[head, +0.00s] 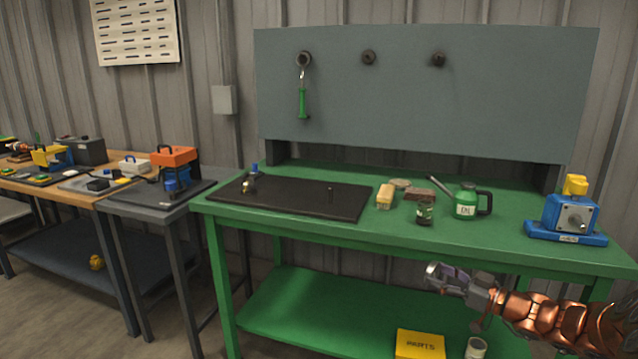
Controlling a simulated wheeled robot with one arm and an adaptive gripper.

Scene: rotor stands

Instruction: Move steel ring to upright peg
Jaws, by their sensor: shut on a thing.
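My gripper (445,276) is at the lower right, in front of the green bench's front edge and below its top in the picture. It is shut on a small, shiny, curved silver piece that looks like the steel ring (432,270); the fingers hide part of it. The ring is well apart from both.
On the green bench (560,252) stand a yellow-tan block (385,196), a dark jar (425,213), a green oil can (466,203) and a blue vise-like device (568,218). A yellow parts box (420,344) is on the lower shelf. The bench's front strip is clear.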

